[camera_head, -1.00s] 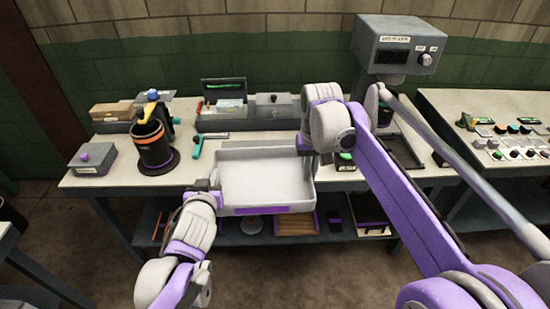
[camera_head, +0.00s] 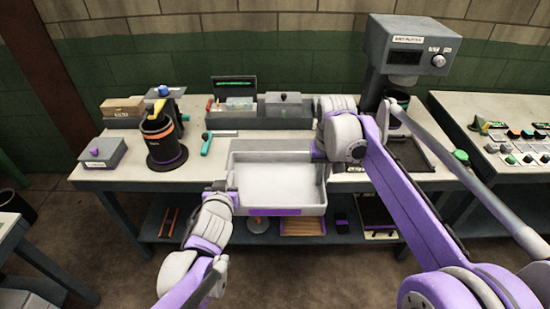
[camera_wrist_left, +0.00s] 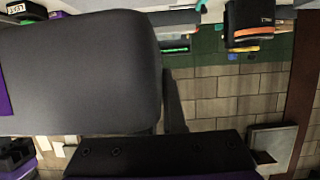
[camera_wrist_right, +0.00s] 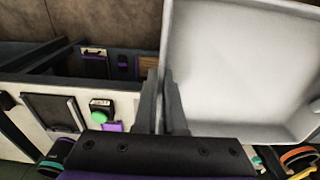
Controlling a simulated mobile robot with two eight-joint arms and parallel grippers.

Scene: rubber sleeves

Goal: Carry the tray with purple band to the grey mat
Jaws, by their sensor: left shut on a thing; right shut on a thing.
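The pale grey tray (camera_head: 278,183) with a purple band (camera_head: 275,212) on its front wall is empty and looks roughly level. It overlaps the workbench's front edge in the head view; I cannot tell its exact height. My left gripper (camera_head: 231,188) is shut on its left wall. My right gripper (camera_head: 319,151) is shut on its right wall, and the right arm hides part of that side. The tray fills the upper right of the right wrist view (camera_wrist_right: 235,70), beside the shut fingers (camera_wrist_right: 163,100). I cannot identify the grey mat with certainty.
The workbench (camera_head: 120,172) carries a black cylinder with an orange band (camera_head: 160,140), a grey box (camera_head: 102,152), a teal-handled tool (camera_head: 207,143) and a grey machine (camera_head: 408,48). A dark flat plate (camera_head: 412,155) lies below the machine. A button panel (camera_head: 515,140) stands at right.

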